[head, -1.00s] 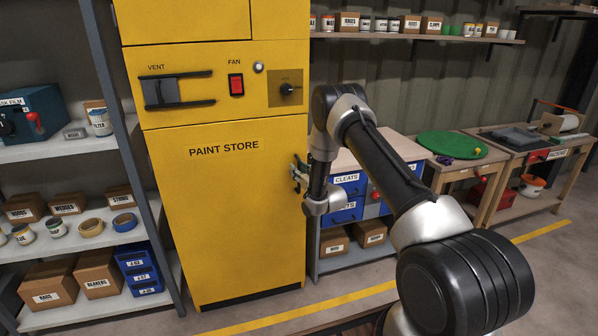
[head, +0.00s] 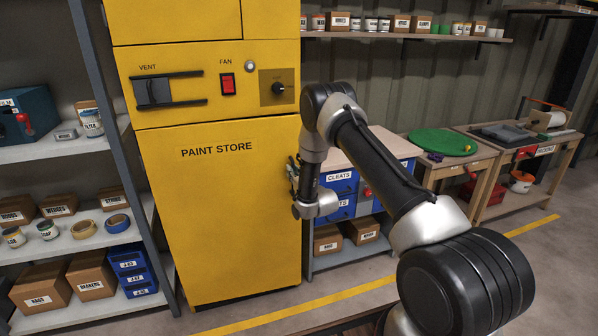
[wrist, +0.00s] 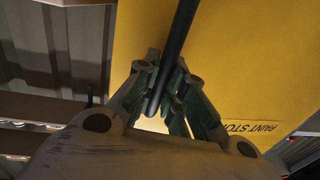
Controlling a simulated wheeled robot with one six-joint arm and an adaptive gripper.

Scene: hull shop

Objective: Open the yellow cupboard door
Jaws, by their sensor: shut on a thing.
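The yellow cupboard door (head: 215,220) marked PAINT STORE fills the lower part of the yellow cupboard in the head view. It looks shut, or very nearly so. In the wrist view the yellow door (wrist: 240,60) lies beyond my fingers. My gripper (head: 293,176) is at the door's right edge in the head view, partly hidden by my arm. In the wrist view my gripper (wrist: 168,100) has its fingers closed around a dark bar-shaped handle (wrist: 181,38), which runs up out of the picture.
Above the door are a vent slider (head: 155,92), a red fan switch (head: 227,84) and a dark knob (head: 278,88). A loaded shelf rack (head: 60,150) stands close at left. Blue drawers (head: 340,184) stand right of the cupboard. Floor in front shows a yellow line (head: 350,295).

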